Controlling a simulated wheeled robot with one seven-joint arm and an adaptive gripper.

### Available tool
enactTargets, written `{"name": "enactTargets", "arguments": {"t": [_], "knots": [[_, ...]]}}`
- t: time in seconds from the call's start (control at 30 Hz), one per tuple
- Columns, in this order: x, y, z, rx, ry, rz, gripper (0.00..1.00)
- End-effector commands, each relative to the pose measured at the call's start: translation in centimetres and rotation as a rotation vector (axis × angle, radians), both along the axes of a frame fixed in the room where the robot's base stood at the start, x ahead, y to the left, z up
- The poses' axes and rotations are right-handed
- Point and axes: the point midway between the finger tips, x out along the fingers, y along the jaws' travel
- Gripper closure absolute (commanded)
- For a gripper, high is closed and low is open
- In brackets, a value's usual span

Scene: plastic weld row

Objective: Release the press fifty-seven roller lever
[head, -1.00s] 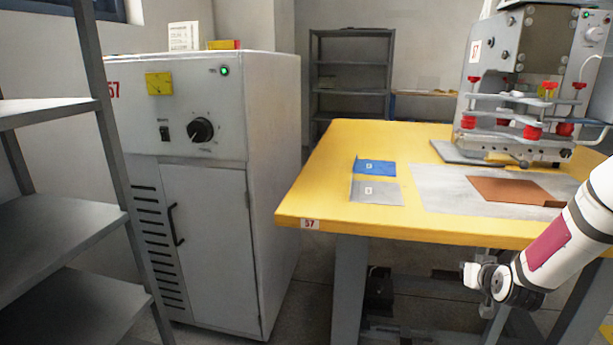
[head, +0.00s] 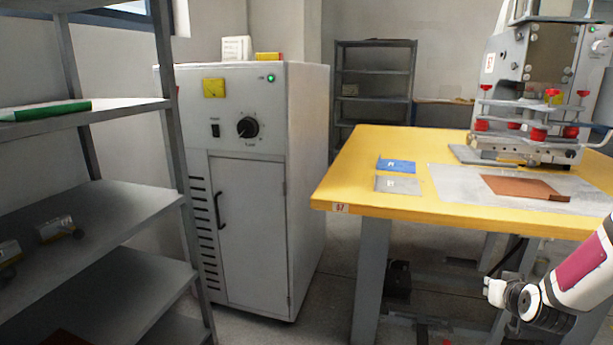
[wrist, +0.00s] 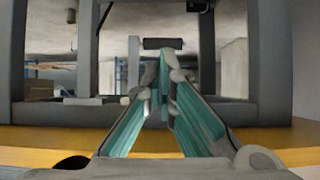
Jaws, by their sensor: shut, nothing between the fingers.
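The press (head: 530,90) marked with a red-and-white label stands at the back right of the yellow table (head: 345,190), whose front edge carries a 57 label (head: 340,208). The press front has red knobs and clamp bars, with a small round part (head: 572,154) low on its front. I cannot tell which part is the roller lever. My gripper (head: 494,291) is low at the right, in front of the table and well apart from the press. In the wrist view my gripper (wrist: 164,60) is shut, its green-padded fingers meeting at the tips with nothing held.
A grey cabinet (head: 255,230) with a dial and lit green lamp stands left of the table. A shelf rack (head: 90,215) is close at the left. Blue (head: 396,166) and grey (head: 398,185) plates and a brown sheet (head: 520,187) lie on the table. Floor shows between cabinet and table.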

Motion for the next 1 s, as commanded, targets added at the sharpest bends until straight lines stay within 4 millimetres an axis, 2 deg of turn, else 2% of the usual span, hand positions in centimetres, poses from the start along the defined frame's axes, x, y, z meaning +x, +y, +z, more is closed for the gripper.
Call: {"name": "enactTargets", "arguments": {"t": [0.37, 0.67, 0.77, 0.87, 1.0], "knots": [[-0.7, 2.5, 2.0, -0.007, 0.085, 0.040, 1.00], [-2.8, 6.2, 5.1, -0.017, 0.212, 0.083, 1.00], [-4.2, 8.1, 6.7, -0.020, 0.274, 0.099, 1.00], [-6.6, 10.5, 8.9, -0.024, 0.350, 0.113, 1.00], [-11.0, 14.0, 11.7, -0.018, 0.461, 0.123, 1.00]]}}
